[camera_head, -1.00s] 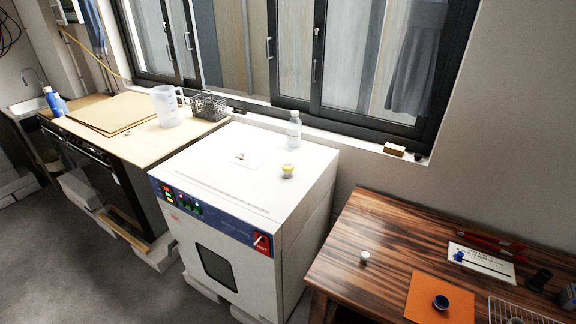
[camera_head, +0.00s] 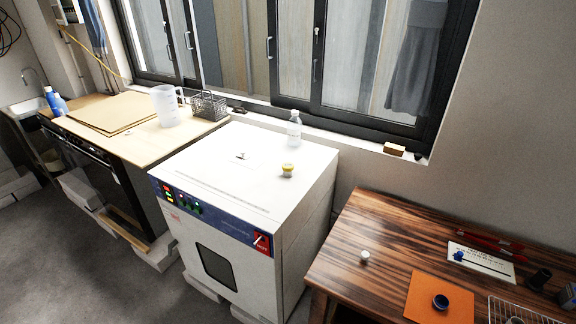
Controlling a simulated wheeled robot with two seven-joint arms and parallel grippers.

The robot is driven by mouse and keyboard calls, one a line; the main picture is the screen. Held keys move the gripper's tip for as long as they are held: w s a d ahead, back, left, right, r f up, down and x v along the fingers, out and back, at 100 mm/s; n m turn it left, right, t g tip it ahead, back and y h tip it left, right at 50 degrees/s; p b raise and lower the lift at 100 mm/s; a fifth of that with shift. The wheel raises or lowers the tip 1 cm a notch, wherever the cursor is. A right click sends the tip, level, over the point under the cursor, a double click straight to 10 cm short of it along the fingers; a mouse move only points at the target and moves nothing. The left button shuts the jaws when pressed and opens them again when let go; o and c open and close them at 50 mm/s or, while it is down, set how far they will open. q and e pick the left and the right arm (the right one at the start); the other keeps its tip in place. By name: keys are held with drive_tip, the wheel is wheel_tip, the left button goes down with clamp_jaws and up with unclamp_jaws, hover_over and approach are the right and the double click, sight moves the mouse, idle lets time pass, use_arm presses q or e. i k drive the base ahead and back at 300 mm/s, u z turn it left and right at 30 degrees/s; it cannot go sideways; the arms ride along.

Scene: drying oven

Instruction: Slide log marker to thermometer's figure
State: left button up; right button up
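A white log card (camera_head: 480,262) lies on the dark striped wooden table at the right. A blue marker (camera_head: 459,256) sits near the left end of the dark line along the card. The card's figures are too small to read. A white drying oven (camera_head: 225,215) stands in the middle, with a blue control panel and small lit displays (camera_head: 168,194) at its front left. Neither of my grippers is in view.
The wooden table (camera_head: 385,225) also holds a white knob-like piece (camera_head: 364,256), an orange mat (camera_head: 425,300) with a dark round cup (camera_head: 440,301), red tongs (camera_head: 490,242), dark containers and a wire rack (camera_head: 515,312). A yellow-topped jar (camera_head: 288,170) and a bottle (camera_head: 294,128) stand on the oven.

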sight(457, 257)
drive_tip(key=z, duration=1.6)
